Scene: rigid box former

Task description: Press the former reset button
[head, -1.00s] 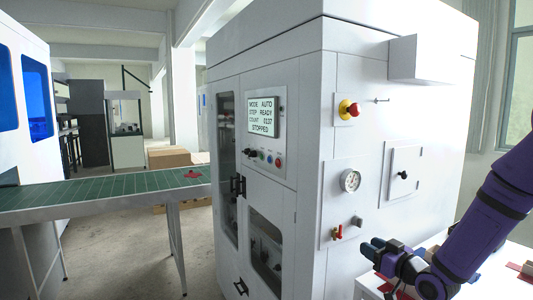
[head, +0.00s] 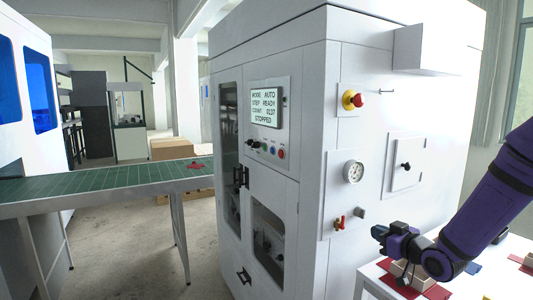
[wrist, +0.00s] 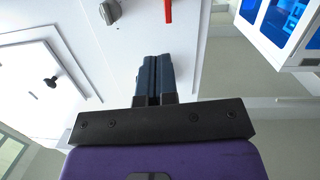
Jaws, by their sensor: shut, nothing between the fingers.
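The white former machine (head: 310,110) stands in the middle of the head view. On its front face, below a lit screen (head: 266,102) reading AUTO, READY and STOPPED, is a row of small controls. It holds a black knob (head: 249,142), a green button (head: 263,148), a blue button (head: 272,150) and a red button (head: 281,154). Their labels are too small to read, so I cannot tell which is reset. My gripper (head: 376,232) is shut and empty, right of and below that row, by the side face. In the wrist view its fingers (wrist: 153,62) are together; no button row shows.
The side face carries a red-and-yellow emergency stop (head: 352,100), a gauge (head: 353,172), a red valve handle (head: 340,222) and a black-knobbed hatch (head: 406,167). A table (head: 372,281) with red pieces stands below my arm. A green conveyor (head: 100,181) runs at left.

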